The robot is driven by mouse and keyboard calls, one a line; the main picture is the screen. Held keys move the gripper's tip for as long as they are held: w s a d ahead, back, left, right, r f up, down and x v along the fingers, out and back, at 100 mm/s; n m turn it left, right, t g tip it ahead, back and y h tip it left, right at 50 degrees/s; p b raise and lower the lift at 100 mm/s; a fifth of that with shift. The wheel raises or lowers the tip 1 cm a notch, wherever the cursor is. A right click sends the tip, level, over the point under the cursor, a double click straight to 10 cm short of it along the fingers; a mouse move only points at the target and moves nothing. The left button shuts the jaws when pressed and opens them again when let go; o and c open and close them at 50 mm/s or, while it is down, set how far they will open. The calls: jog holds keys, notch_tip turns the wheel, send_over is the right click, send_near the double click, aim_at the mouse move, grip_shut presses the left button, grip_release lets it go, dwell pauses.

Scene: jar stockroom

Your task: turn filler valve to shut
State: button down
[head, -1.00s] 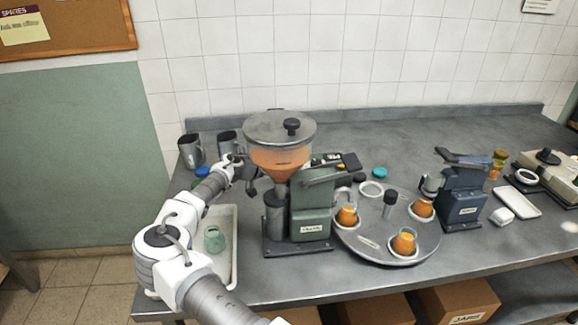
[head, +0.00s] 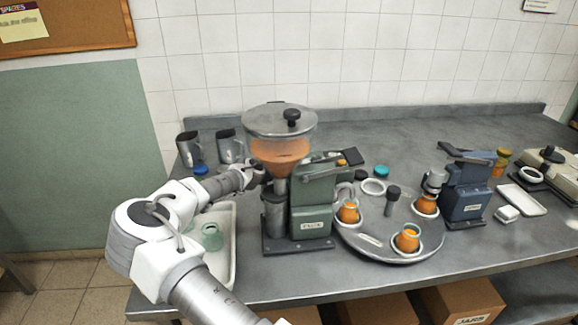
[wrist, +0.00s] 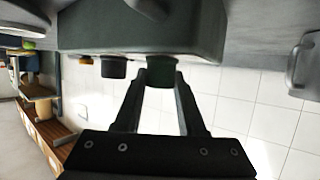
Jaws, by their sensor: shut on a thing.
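The filler is a green machine (head: 312,200) labelled at its foot, with a lidded clear hopper (head: 280,150) of orange filling on top. My gripper (head: 262,172) is at the left of the hopper's neck, in front of the back wall. In the wrist view the two fingers of my gripper (wrist: 160,80) close on a dark green knob (wrist: 161,71) under the machine's grey-green body (wrist: 150,30). I take this knob to be the filler valve. Its shut or open setting cannot be read; the head view shows it mostly hidden by my gripper.
A round turntable (head: 375,253) with several orange-filled jars stands right of the filler. A blue machine (head: 463,190) is farther right. A pale tray (head: 226,255) with a greenish jar (head: 212,236) lies below my arm. Two grey jugs (head: 190,150) (head: 230,146) stand behind it.

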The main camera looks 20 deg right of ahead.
jog(key=shift+r+t, duration=0.1)
jog(key=shift+t, duration=0.2)
jog(key=shift+d, duration=0.1)
jog(key=c, duration=0.5)
grip_release()
jog(key=v, duration=1.7)
jog(key=shift+r, duration=0.25)
jog(key=shift+s, duration=0.1)
